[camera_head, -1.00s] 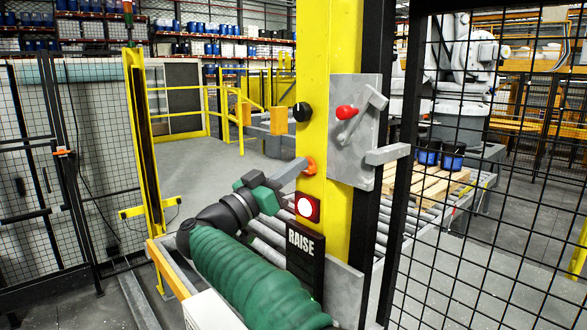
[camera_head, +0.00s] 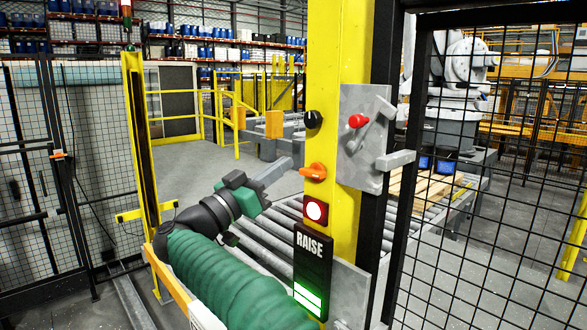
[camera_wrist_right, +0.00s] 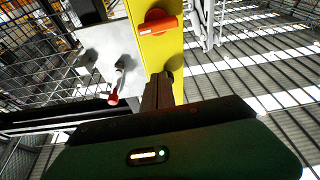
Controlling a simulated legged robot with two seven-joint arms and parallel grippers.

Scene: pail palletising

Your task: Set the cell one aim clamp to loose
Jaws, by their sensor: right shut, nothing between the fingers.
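An orange turn handle (camera_head: 313,171) sits on the yellow post (camera_head: 333,60), lying near horizontal with a slight tilt. It also shows in the wrist view (camera_wrist_right: 158,24). A black round knob (camera_head: 313,119) is above it. A red-tipped lever (camera_head: 357,121) is on the grey plate (camera_head: 365,165) to the right. I cannot read which control is the aim clamp. My left gripper is not in view.
Below the orange handle are a lit red-framed button (camera_head: 315,210) and a RAISE panel (camera_head: 312,255) with green bars. A grey bar (camera_head: 395,160) sticks out of the plate. Mesh fence (camera_head: 490,220) stands right; a roller conveyor (camera_head: 265,240) lies behind the post.

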